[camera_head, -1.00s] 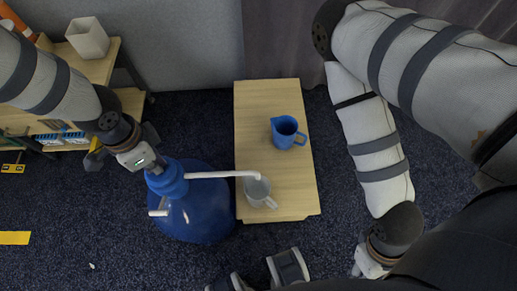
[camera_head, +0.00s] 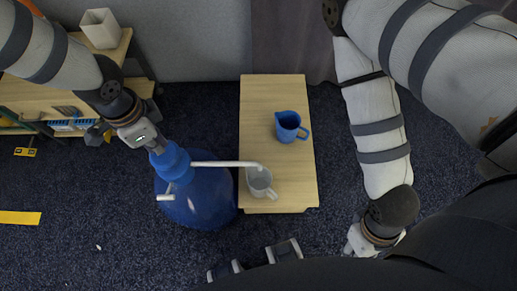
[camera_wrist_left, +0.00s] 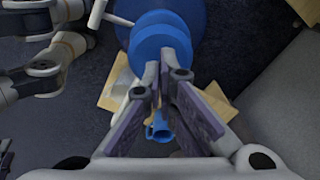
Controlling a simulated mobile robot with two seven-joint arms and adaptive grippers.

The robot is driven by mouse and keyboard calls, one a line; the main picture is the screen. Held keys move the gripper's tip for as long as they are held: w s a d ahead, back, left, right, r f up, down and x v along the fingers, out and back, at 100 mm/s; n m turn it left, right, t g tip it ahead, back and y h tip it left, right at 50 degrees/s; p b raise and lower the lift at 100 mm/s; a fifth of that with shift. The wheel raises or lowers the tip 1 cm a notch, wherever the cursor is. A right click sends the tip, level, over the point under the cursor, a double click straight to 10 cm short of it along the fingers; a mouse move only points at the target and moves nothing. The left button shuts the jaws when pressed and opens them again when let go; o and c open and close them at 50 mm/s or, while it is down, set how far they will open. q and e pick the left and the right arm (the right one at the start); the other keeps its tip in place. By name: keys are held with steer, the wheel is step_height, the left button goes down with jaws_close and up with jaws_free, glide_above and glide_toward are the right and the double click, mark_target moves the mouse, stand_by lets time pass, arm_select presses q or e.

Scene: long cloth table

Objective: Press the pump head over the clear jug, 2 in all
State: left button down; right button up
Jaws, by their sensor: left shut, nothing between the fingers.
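The blue pump head (camera_head: 170,159) tops a large blue bottle (camera_head: 205,207) on the floor. Its white spout (camera_head: 222,164) reaches right, its end over the clear jug (camera_head: 260,181) on the low table. I cannot tell how much liquid is in the jug. My left gripper (camera_head: 153,145) is shut and empty, fingers pointing down at the top of the pump head. In the left wrist view the closed fingertips (camera_wrist_left: 166,67) overlap the round blue pump top (camera_wrist_left: 158,42); contact is unclear. My right gripper (camera_head: 358,243) shows only in part, and its fingers cannot be made out.
A blue pitcher (camera_head: 288,127) stands on the wooden table (camera_head: 262,98), behind the clear jug. A wooden shelf (camera_head: 75,75) with a white container (camera_head: 101,28) stands at the back left. Dark carpet lies open to the left of the bottle.

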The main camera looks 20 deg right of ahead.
mark_target(164, 154)
arm_select(q)
steer(key=shift+f+b, duration=0.8)
steer(key=shift+f, duration=1.65)
arm_select(e)
steer(key=shift+s+f+g, duration=0.3)
steer(key=shift+s+f, duration=0.4)
steer(key=shift+f, duration=0.15)
arm_select(q)
steer(key=shift+r+p, duration=1.1)
steer(key=shift+r, duration=1.35)
arm_select(e)
steer(key=w+r, duration=0.2)
steer(key=shift+w+r+t, duration=0.15)
steer(key=shift+r+t, duration=0.15)
steer(key=shift+t, duration=0.1)
arm_select(q)
step_height(164, 154, up, 6)
steer(key=p, duration=0.2)
arm_select(e)
steer(key=w+r+t, duration=0.1)
steer(key=w+r, duration=0.1)
steer(key=shift+w+r, duration=0.35)
steer(key=shift+r, duration=0.05)
